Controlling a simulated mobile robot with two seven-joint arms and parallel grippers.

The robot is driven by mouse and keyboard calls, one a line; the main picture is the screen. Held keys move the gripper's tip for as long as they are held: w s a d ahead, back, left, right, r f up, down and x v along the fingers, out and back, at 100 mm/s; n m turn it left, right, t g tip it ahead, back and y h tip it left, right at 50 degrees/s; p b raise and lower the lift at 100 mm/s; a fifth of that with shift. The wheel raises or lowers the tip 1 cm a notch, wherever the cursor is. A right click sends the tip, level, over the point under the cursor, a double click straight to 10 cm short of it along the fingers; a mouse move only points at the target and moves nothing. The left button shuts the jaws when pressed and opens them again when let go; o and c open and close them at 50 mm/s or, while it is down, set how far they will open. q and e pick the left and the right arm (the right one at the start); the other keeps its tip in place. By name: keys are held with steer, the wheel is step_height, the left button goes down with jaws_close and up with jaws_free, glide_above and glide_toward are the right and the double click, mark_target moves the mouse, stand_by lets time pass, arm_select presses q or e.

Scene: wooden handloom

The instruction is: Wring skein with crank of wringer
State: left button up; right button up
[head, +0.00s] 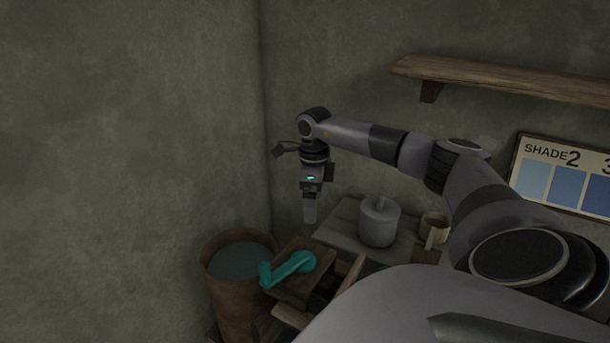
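The teal crank (291,268) sits on top of the wooden wringer (300,291) in the lower middle of the head view. Its arm slants down to the left and ends in an upright handle (265,274). My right gripper (310,216) points straight down above and slightly right of the crank in the picture, apart from it. I cannot make out a skein. The lower part of the wringer is hidden by my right arm and the frame edge. My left gripper is not in view.
A brown tub (229,295) of dark liquid stands left of the wringer, close to the wall. A grey lidded pot (379,223) and a mug (435,225) stand on a grey table (345,213) behind. A wooden shelf (500,80) and a shade chart (565,170) are at right.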

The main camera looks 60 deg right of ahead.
mark_target(264, 264)
steer(key=w+a+b, duration=0.1)
steer(key=w+a, duration=0.5)
steer(key=a, duration=0.5)
steer(key=s+a, duration=0.8)
steer(key=a, duration=0.1)
steer(key=shift+s+a, duration=0.1)
steer(key=shift+s, duration=0.15)
step_height(264, 264, down, 4)
steer(key=b, duration=0.3)
steer(key=shift+w+f, duration=0.1)
steer(key=shift+w, duration=0.05)
steer(key=shift+f+b, duration=0.35)
steer(key=shift+f, duration=0.05)
jaws_close()
